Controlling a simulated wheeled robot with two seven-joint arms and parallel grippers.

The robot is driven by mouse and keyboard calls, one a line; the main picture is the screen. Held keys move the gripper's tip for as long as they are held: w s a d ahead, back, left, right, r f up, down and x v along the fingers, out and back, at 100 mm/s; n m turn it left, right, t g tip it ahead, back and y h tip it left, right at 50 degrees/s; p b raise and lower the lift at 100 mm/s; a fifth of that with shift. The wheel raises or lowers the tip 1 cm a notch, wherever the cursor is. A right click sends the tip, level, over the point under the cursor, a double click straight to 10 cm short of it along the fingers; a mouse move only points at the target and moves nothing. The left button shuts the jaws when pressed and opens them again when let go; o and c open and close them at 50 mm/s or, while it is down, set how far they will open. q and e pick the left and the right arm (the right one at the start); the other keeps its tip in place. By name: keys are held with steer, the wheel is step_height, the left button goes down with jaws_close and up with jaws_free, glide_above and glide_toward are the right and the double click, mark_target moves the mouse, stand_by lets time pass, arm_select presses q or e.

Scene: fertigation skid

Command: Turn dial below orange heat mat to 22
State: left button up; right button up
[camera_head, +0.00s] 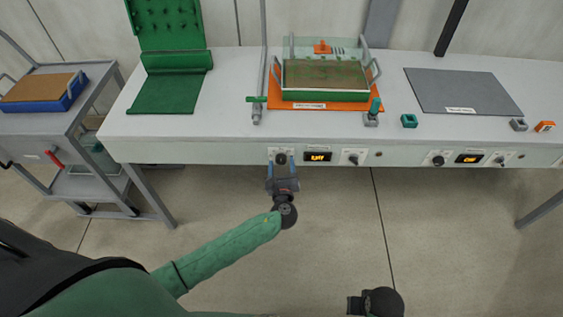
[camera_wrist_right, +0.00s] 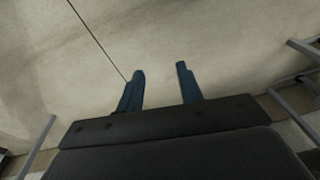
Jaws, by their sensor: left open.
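The orange heat mat (camera_head: 376,102) lies on the bench with a green-framed tray (camera_head: 325,95) on it. Below it on the bench's front panel are a dial (camera_head: 281,158), a display with lit orange digits too small to read (camera_head: 318,157) and another knob (camera_head: 353,158). My left gripper (camera_head: 282,163) is at the left dial, with its open fingers one on each side of it. I cannot tell whether they touch it. My right gripper is open and empty above the floor in the right wrist view (camera_wrist_right: 160,85).
A grey mat (camera_head: 462,90) lies on the right of the bench, with a second dial (camera_head: 438,160) and display (camera_head: 469,158) below it. A cart (camera_head: 62,125) with a blue tray stands further left. Floor in front is clear.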

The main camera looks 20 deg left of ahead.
arm_select(q)
steer(key=shift+w+a, duration=0.15)
steer(key=shift+w, duration=0.3)
arm_select(e)
steer(key=shift+f, duration=0.5)
arm_select(q)
steer(key=c, duration=1)
